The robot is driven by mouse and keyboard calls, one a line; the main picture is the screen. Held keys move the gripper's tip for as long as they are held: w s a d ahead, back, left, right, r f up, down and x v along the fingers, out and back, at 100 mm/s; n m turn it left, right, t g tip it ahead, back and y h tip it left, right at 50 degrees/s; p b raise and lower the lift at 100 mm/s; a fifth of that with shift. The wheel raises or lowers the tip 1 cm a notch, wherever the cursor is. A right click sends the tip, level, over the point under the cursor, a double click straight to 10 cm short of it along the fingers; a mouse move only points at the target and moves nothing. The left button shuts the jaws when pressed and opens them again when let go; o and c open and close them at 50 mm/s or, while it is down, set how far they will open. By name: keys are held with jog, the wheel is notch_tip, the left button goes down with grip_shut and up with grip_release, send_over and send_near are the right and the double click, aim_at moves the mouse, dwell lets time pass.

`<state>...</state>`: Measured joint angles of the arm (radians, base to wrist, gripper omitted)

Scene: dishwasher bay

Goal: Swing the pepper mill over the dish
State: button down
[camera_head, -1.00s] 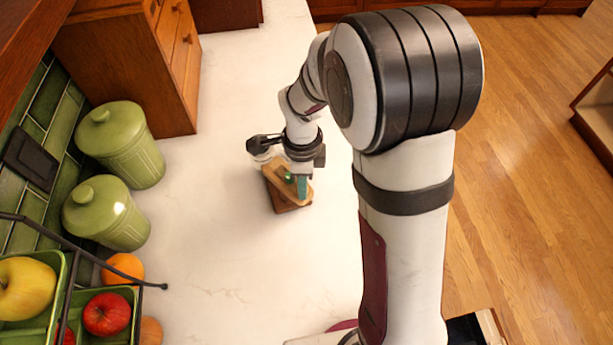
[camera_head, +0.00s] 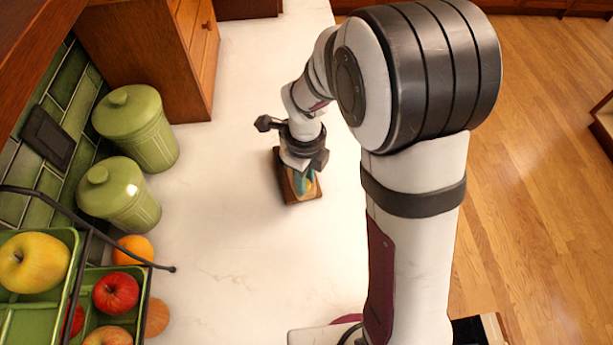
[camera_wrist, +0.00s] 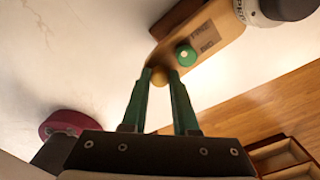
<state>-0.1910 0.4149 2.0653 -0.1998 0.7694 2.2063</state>
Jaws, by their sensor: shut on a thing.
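My gripper (camera_wrist: 160,74) has green fingers closed on a tan wooden pepper mill (camera_wrist: 215,32), near its rounded end. The mill has a green button, dark lettering and a white-and-black end at the upper right of the wrist view. In the head view my gripper (camera_head: 305,180) hides most of the mill; only a yellowish bit shows between the fingers. A brown square wooden dish (camera_head: 282,172) sits under the gripper on the white counter. Its edge also shows behind the mill in the wrist view (camera_wrist: 178,15). I cannot tell the mill's height above the dish.
Two green lidded canisters (camera_head: 135,128) stand at the left by the tiled wall. A green fruit rack (camera_head: 84,297) with apples is at the lower left, its dark rod reaching over the counter. A wooden drawer cabinet (camera_head: 150,60) stands behind. The counter around the dish is clear.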

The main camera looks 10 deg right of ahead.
jog(key=c, duration=0.7)
grip_release()
notch_tip(320, 180, up, 16)
jog(key=s+d+f+n, duration=0.1)
jog(key=s+n, duration=0.5)
jog(key=s, duration=0.1)
jog(key=s+d+f+n+y, duration=0.1)
jog(key=s+n, duration=0.6)
jog(key=s+d+f+n, duration=0.1)
jog(key=s+n, duration=0.5)
jog(key=s, duration=0.1)
jog(key=shift+f+n+y, duration=0.35)
jog(key=shift+n+y, duration=0.05)
